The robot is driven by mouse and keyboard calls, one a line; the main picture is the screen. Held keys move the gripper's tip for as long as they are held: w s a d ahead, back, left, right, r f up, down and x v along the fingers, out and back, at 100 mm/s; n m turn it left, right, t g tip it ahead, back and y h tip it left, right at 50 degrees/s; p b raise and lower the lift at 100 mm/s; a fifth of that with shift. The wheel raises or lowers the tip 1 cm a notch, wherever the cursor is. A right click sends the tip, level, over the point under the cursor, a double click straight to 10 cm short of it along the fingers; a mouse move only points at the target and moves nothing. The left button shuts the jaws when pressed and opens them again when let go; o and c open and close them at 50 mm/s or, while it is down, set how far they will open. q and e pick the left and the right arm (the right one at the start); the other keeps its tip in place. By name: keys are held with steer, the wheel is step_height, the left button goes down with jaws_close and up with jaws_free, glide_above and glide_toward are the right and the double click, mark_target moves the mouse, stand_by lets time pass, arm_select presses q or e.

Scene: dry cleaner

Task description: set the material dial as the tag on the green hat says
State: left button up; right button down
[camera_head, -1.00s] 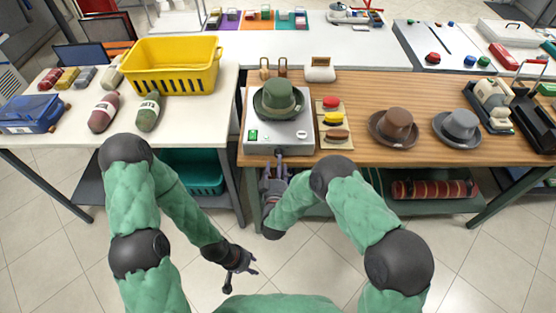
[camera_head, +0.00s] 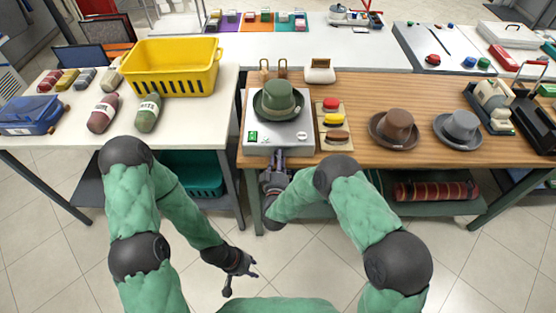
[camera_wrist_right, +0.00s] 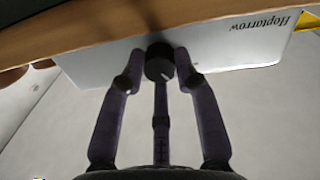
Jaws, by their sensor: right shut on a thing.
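The green hat (camera_head: 278,97) sits on top of a light grey machine (camera_head: 296,128) at the front of the wooden table. I cannot make out a tag or any writing on the hat. The black material dial (camera_wrist_right: 159,62) is on the machine's front face, with a pale mark on its rim. My right gripper (camera_head: 278,154) is at that front face. In the right wrist view its fingers (camera_wrist_right: 160,75) are shut on the dial, one on each side. My left gripper (camera_head: 243,278) hangs low over the floor, empty, with its fingers apart.
A panel with red, yellow and brown pieces (camera_head: 332,120) lies right of the machine. A brown hat (camera_head: 395,128) and a grey hat (camera_head: 458,128) stand further right. A yellow basket (camera_head: 172,68) is on the white table at left. The floor before the tables is clear.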

steer(key=shift+w+r+n, duration=0.1)
steer(key=shift+r+n, duration=0.05)
steer(key=shift+n, duration=0.15)
steer(key=shift+a+n+b, duration=0.1)
steer(key=shift+n+b, duration=0.7)
steer(key=shift+n, duration=1.9)
steer(key=shift+r, duration=0.1)
steer(key=c, duration=0.9)
jaws_free()
steer(key=shift+a, duration=0.1)
steer(key=shift+f, duration=0.2)
